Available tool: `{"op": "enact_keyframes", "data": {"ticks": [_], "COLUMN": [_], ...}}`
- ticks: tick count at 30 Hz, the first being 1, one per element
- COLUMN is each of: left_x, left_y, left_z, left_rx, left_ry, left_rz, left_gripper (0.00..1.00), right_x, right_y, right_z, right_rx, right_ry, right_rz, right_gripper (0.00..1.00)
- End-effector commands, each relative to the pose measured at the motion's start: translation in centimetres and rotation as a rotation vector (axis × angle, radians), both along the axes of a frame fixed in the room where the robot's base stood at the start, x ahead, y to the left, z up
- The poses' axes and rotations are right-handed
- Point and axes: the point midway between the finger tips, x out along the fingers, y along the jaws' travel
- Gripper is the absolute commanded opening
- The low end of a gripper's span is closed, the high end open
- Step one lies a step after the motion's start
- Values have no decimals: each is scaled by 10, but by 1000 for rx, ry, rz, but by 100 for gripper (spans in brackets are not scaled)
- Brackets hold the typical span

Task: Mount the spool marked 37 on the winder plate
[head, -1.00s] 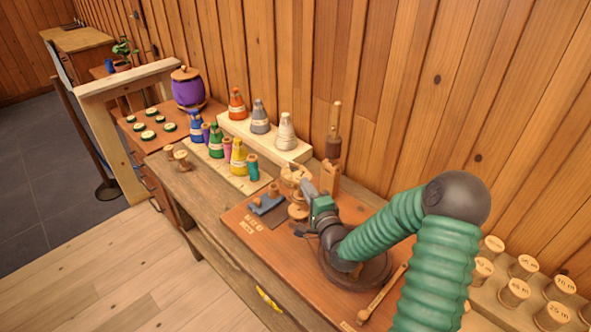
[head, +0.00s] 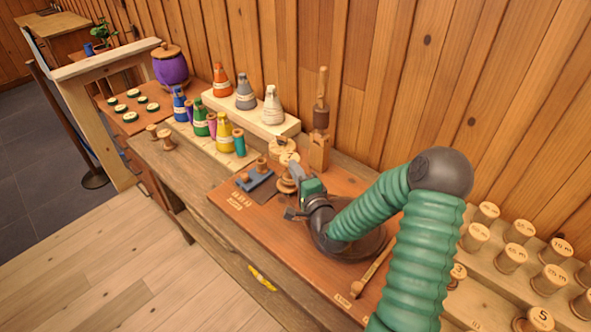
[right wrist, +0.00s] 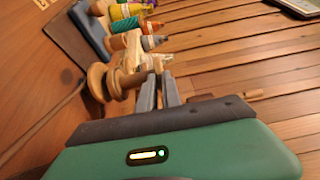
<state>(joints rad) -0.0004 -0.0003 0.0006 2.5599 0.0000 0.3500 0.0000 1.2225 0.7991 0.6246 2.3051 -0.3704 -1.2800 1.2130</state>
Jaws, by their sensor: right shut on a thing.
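My right gripper (head: 293,170) reaches over the reddish work board (head: 232,203). In the right wrist view its fingers (right wrist: 161,80) are shut at a light wooden spool (right wrist: 113,83). The spool lies tilted in that view, its flanges left of the fingertips. My left gripper is not in view.
Labelled cones, such as the yellow one (head: 224,133), and coloured spools stand behind to the left. A wooden post (head: 319,150) rises close behind the gripper. Several numbered spools (head: 510,259) stand at right.

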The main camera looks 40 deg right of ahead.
Motion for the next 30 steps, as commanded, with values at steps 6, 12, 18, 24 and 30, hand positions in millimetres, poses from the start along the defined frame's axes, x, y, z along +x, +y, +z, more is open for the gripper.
{"op": "enact_keyframes", "data": {"ticks": [6,12,18,24,30], "left_x": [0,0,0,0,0], "left_y": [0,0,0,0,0], "left_z": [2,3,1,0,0], "left_rx": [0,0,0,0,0], "left_ry": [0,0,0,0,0], "left_rz": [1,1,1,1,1], "left_gripper": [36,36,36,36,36], "right_x": [1,0,0,0,0], "right_y": [2,2,2,2,1], "right_z": [1,-1,-4,-6,-7], "right_rx": [1,3,4,3,4], "right_ry": [0,-1,-1,-2,-3], "right_rz": [2,0,0,1,0], "right_gripper": [0,0,0,0,0]}}
